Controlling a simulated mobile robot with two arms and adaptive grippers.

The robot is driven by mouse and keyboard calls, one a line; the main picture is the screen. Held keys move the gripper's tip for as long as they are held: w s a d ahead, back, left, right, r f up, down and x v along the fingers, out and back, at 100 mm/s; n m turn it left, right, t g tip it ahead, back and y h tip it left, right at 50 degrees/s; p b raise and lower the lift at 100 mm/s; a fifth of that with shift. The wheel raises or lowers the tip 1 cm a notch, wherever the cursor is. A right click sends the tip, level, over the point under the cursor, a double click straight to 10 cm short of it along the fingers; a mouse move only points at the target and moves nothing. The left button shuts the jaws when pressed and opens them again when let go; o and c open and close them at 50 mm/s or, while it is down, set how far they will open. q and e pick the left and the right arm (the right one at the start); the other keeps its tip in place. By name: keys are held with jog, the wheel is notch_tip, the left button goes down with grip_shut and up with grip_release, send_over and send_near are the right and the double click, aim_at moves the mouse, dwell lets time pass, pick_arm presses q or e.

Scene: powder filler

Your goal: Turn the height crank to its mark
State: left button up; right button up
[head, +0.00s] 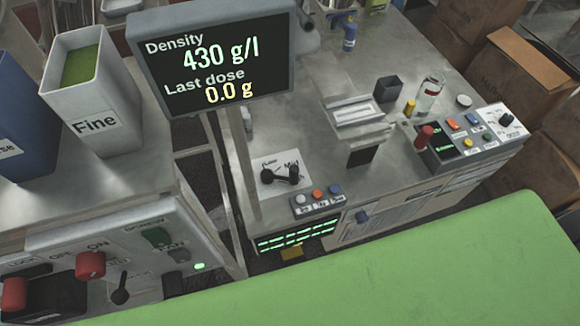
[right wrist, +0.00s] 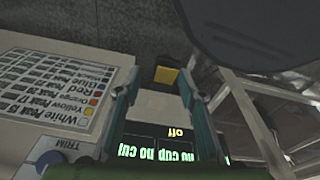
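A black crank-like handle (head: 284,174) sits on a white marked plate (head: 268,186) on the steel bench in the head view. It looks like the height crank; the plate's lettering is too small to read fully, and I cannot tell whether the handle is at a mark. My right gripper (right wrist: 159,85) shows in the right wrist view with its teal fingers apart and nothing held. It is over the front of the machine, by the green-lit display (right wrist: 165,145). The crank does not show clearly in that view. Neither gripper shows in the head view.
A density screen (head: 215,60) stands on a post left of the crank. A button box (head: 319,200) and blue trim knob (head: 362,216) are close by. The blue knob also shows in the wrist view (right wrist: 50,158). A yellow piece (right wrist: 166,75) lies beyond the fingers.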

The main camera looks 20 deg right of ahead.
jog(key=w+a+r+t, duration=0.1)
jog(key=w+r, duration=0.2)
jog(key=r, duration=0.7)
jog(key=w+a+r, duration=0.1)
jog(key=w+r, duration=0.2)
jog(key=r, duration=0.6)
jog(key=w+a+r+t, duration=0.1)
jog(key=w+a+r, duration=0.15)
jog(key=r, duration=0.75)
jog(key=w+a+r+n+g+y, duration=0.1)
jog(key=w+a+r+n+y, duration=0.25)
jog(key=w+a+n, duration=0.4)
jog(key=n+g+h, duration=0.3)
jog(key=h, duration=0.1)
send_near(296, 169)
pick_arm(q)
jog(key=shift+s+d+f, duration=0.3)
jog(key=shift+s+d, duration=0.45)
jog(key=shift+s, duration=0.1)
pick_arm(e)
notch_tip(296, 169, down, 12)
jog(key=shift+s+d+r, duration=0.1)
grip_shut()
